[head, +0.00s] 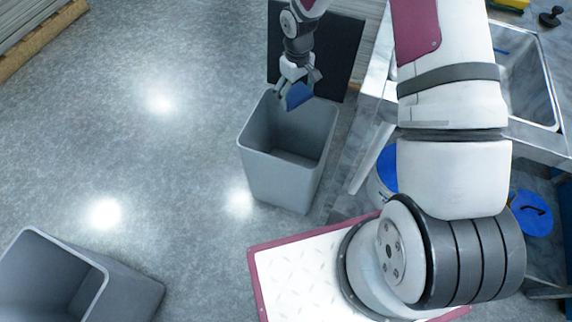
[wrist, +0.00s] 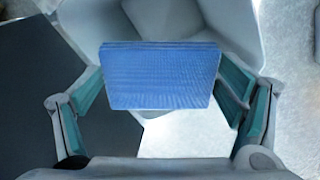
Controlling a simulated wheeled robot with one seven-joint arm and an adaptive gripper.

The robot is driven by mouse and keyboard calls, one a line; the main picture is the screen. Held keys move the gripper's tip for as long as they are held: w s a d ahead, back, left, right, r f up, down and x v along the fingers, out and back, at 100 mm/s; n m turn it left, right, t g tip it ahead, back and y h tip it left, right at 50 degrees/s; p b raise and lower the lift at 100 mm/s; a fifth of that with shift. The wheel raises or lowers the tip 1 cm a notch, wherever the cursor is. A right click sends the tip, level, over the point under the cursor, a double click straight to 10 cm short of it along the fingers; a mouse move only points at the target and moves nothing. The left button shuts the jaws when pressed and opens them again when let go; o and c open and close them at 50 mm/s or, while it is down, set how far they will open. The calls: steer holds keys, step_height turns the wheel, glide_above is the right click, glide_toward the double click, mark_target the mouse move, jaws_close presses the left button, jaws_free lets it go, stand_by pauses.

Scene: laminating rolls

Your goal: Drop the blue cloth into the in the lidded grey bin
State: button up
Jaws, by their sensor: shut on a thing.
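My gripper (head: 291,92) is shut on the blue cloth (head: 298,97), a folded flat pad. In the wrist view the cloth (wrist: 160,78) sits between the two teal-padded fingers of my gripper (wrist: 165,90). In the head view, the cloth appears over the back rim of a grey bin (head: 283,182); its exact height above the rim is hard to tell. This bin is open at the top, and its visible inside looks empty. A dark flat panel (head: 342,52), apparently its raised lid, stands behind it and also shows at left in the wrist view (wrist: 40,95).
Another open grey bin (head: 130,290) stands at the lower left, with no lid visible. A metal sink bench (head: 545,140) is at the right, with blue round lids (head: 532,212) below it.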

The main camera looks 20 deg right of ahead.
step_height(320, 180, down, 7)
steer(key=b, duration=0.3)
steer(key=shift+r+b, duration=0.2)
steer(key=shift+b, duration=0.15)
steer(key=o, duration=1)
steer(key=shift+o, duration=0.2)
steer(key=shift+w+r, duration=0.1)
steer(key=shift+r, duration=0.05)
step_height(320, 180, up, 12)
steer(key=shift+f, duration=0.15)
